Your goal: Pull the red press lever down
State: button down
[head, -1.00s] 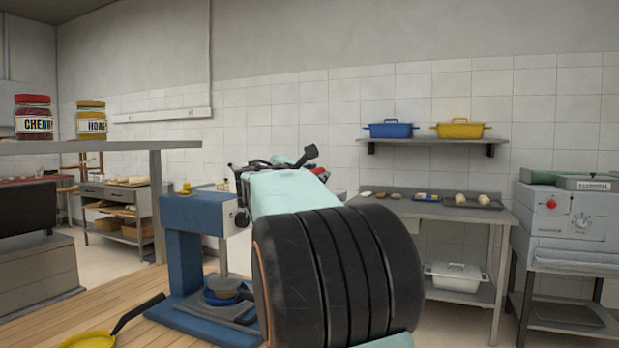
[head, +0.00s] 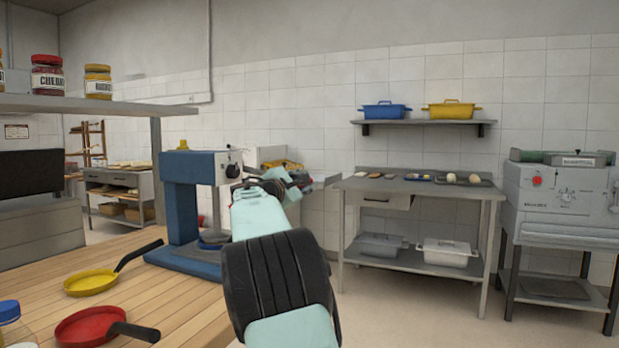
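A blue press (head: 178,208) stands upright on the wooden table, with a dark round knob (head: 233,171) on the right side of its head. A round plate on its base is partly hidden by my arm. My arm reaches forward from the bottom middle. My dark gripper (head: 268,180) is at its far end, right of the press head at about the same height in the picture. A small red patch shows just right of the gripper; I cannot tell whether it is the press lever. Whether the fingers are open or shut is not clear.
A yellow pan (head: 92,284) and a red pan (head: 88,326) lie on the table at the left. A shelf with jars (head: 98,82) hangs above. A steel table (head: 440,188) and a grey machine (head: 562,195) stand right, with clear floor in front.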

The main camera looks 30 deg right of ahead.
jog(key=shift+w+a+f, duration=0.3)
jog(key=shift+f, duration=0.35)
jog(key=shift+a+f, duration=0.1)
jog(key=shift+f, duration=0.15)
jog(key=c, duration=1.7)
grip_release()
jog(key=shift+w, duration=0.1)
jog(key=shift+a, duration=0.1)
jog(key=shift+s+a, duration=0.3)
jog(key=shift+a, duration=0.2)
jog(key=v, duration=1)
jog(key=shift+s+d+r, duration=0.1)
jog(key=shift+s+r, duration=0.3)
jog(key=shift+s, duration=0.2)
jog(key=shift+r, duration=0.1)
